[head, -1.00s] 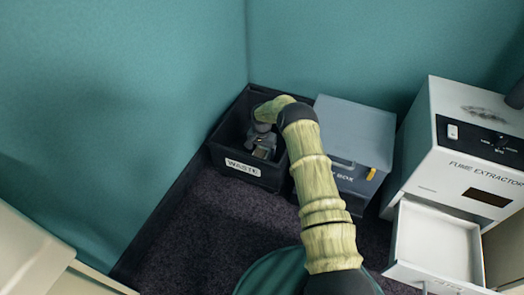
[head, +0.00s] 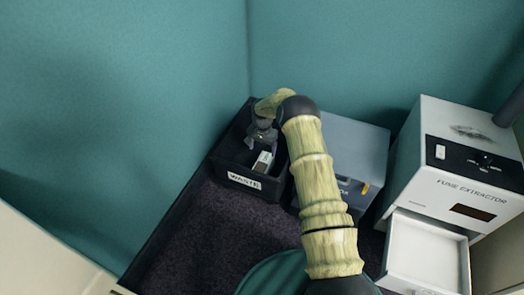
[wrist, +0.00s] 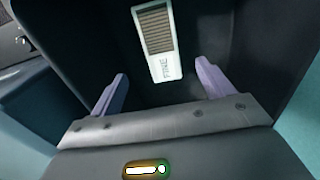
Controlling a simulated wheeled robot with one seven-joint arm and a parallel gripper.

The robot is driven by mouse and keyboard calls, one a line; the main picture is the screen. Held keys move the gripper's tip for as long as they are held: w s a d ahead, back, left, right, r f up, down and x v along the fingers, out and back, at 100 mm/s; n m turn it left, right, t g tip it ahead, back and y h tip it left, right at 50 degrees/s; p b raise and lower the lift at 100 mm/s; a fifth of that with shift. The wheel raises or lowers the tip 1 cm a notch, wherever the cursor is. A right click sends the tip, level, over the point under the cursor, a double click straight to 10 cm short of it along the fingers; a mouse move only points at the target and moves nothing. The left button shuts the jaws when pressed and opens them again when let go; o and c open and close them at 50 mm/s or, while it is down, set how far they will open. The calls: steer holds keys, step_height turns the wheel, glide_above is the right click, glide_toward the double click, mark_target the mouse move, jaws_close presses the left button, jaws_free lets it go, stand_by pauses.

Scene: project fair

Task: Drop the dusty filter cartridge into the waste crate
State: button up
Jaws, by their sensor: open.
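The black waste crate (head: 270,187) stands in the corner with a white label on its front wall. My gripper (head: 262,139) is over the crate's opening, pointing down into it. In the wrist view its two pale fingers (wrist: 160,76) are spread wide with nothing between them. The filter cartridge (head: 263,161), white with brownish pleats, is inside the crate below my gripper.
A grey box (head: 357,145) stands right beside the crate, partly hidden by my arm. The white fume extractor (head: 410,165) is farther right, its drawer (head: 427,250) pulled out. Teal walls close in behind and left. Dark carpet in front is clear.

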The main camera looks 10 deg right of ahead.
steer(key=shift+r, duration=1)
steer(key=s+a+r+n+t, duration=0.1)
steer(key=s+r+n, duration=0.1)
steer(key=s+r, duration=0.5)
steer(key=s+r+n, duration=0.2)
steer(key=s+r, duration=0.2)
steer(key=r, duration=0.7)
steer(key=s+r+n, duration=0.1)
steer(key=s+r, duration=0.3)
steer(key=s, duration=0.8)
steer(key=s+d+r+n+t, duration=0.1)
steer(key=s+r, duration=0.4)
steer(key=s, duration=0.6)
steer(key=shift+s+d+n+t, duration=0.3)
steer(key=shift+s+n, duration=0.1)
steer(key=shift+r, duration=0.1)
